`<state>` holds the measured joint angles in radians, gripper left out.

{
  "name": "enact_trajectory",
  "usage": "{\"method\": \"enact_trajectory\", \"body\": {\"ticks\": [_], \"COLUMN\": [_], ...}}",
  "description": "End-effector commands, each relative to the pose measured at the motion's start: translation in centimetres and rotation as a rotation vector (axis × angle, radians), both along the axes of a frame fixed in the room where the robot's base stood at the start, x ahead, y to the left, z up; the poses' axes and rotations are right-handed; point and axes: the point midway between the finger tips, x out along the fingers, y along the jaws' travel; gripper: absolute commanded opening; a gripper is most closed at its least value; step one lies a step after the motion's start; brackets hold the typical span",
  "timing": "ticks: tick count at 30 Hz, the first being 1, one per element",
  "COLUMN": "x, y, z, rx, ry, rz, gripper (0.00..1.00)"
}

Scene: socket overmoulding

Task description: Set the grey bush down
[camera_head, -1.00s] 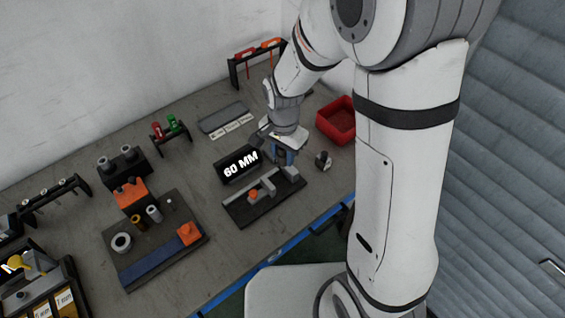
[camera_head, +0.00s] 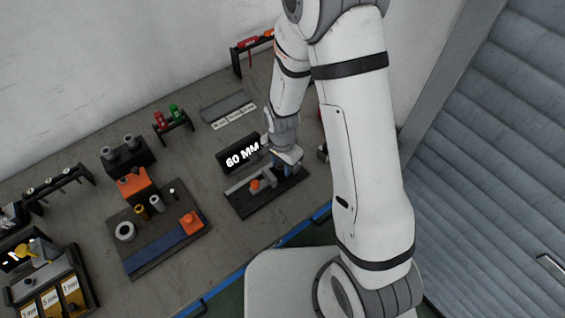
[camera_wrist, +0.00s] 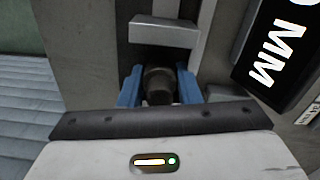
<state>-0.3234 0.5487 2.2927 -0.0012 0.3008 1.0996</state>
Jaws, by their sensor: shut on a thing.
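My gripper (camera_wrist: 160,88) has blue fingers and is shut on the grey bush (camera_wrist: 160,86), a dark grey cylinder between the fingertips in the wrist view. In the head view my gripper (camera_head: 281,168) is at the right end of the dark measuring fixture (camera_head: 262,203), with its grey bar and orange knob (camera_head: 255,185). The bush is hard to make out there. In the wrist view a pale grey block (camera_wrist: 163,32) of the fixture lies just beyond the bush. I cannot tell whether the bush touches the fixture.
A black display reading 60 MM (camera_head: 240,157) stands close behind the fixture. A board with an orange block (camera_head: 190,222), a blue strip and several cylinders lies to the left. A red and green part rack (camera_head: 173,122) and a grey tray (camera_head: 226,107) stand behind.

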Motion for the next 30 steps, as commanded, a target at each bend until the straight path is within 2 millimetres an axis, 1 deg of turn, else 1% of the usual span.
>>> {"method": "enact_trajectory", "body": {"ticks": [6,10,11,18,25,30], "x": [0.04,0.05,0.04,0.04,0.05,0.13], "y": [-0.04,-0.06,-0.06,-0.08,-0.11,-0.1], "z": [0.0,-0.44,-0.33,-0.25,-0.22,0.51], "rx": [0.001,0.001,0.001,0.0,0.0,0.001], "ry": [-0.001,-0.001,-0.001,0.0,0.0,-0.003], "rz": [-0.001,-0.002,-0.002,-0.002,-0.002,-0.003], "gripper": [0.04,0.04,0.32,0.52,0.52,0.52]}}
